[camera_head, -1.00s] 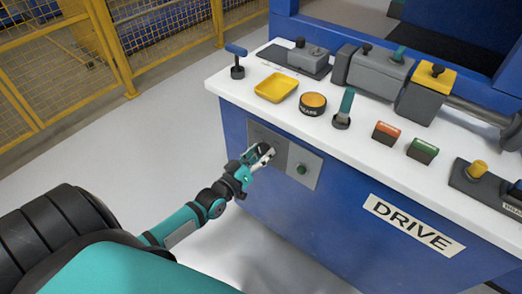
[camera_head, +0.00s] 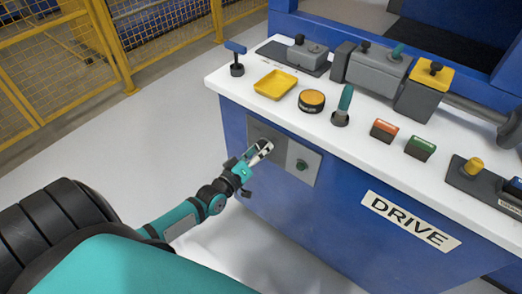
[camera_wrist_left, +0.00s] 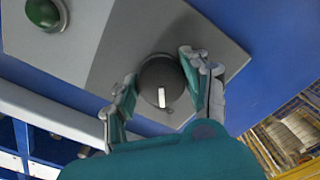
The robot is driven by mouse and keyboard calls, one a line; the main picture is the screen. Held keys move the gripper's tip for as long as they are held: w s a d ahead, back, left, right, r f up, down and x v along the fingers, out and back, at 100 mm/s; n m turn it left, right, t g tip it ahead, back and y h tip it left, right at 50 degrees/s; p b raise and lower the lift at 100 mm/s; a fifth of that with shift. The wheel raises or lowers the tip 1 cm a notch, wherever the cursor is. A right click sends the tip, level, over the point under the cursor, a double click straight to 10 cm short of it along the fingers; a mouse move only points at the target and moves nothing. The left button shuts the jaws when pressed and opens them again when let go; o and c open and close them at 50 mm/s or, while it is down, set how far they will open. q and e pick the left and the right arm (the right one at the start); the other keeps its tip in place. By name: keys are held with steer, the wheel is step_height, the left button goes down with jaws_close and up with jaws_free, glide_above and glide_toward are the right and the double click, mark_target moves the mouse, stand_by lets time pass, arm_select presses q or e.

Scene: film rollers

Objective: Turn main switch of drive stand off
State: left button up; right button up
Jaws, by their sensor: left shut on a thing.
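The drive stand is a blue cabinet (camera_head: 350,205) with a white top and a DRIVE label. A grey switch panel (camera_head: 318,153) is on its front face. In the left wrist view the main switch (camera_wrist_left: 160,82) is a dark round knob with a white mark on a grey plate (camera_wrist_left: 140,30). My left gripper (camera_head: 262,150) is at the left part of the panel. In the left wrist view its two fingers (camera_wrist_left: 160,88) are on either side of the knob, shut on it. In the head view the gripper hides the knob. My right gripper is not in view.
A green round button (camera_head: 302,164) is right of the switch on the panel, and it also shows in the left wrist view (camera_wrist_left: 45,14). A yellow tray (camera_head: 275,84) and several controls are on the white top. A yellow fence (camera_head: 60,60) stands at left. The floor is clear.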

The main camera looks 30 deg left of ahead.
arm_select(q)
steer(key=o, duration=1.2)
steer(key=shift+c, duration=0.2)
steer(key=s, duration=1.2)
steer(key=shift+a, duration=0.45)
